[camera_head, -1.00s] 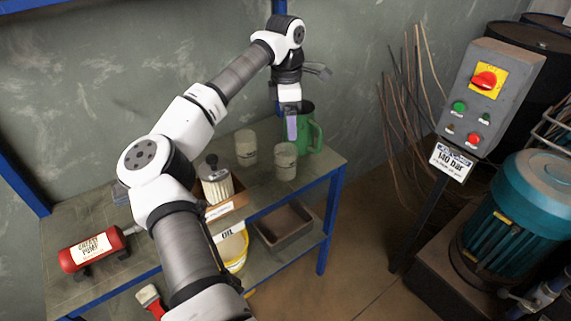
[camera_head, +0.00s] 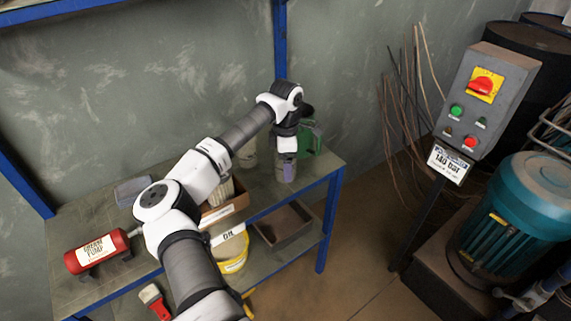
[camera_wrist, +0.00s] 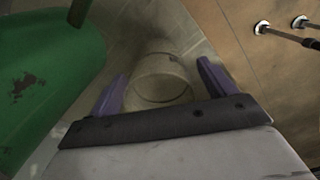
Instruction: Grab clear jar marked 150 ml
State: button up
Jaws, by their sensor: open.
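A cloudy clear jar (camera_head: 279,171) stands near the right end of the bench, partly hidden by my gripper. In the wrist view this jar (camera_wrist: 160,88) lies between my two purple fingers, seen from above. My gripper (camera_wrist: 163,76) is open, one finger on each side of the jar; I cannot tell whether either touches it. In the head view my gripper (camera_head: 287,168) points down at the jar. A second similar jar (camera_head: 247,157) stands to the left, partly behind my arm. I cannot read a volume mark on either jar.
A green jug (camera_head: 308,138) stands close behind the jar and fills the left of the wrist view (camera_wrist: 40,75). The bench's right edge is near.

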jog(key=shift+f, duration=0.6)
jog(key=c, duration=1.1)
jog(key=shift+r, duration=0.1)
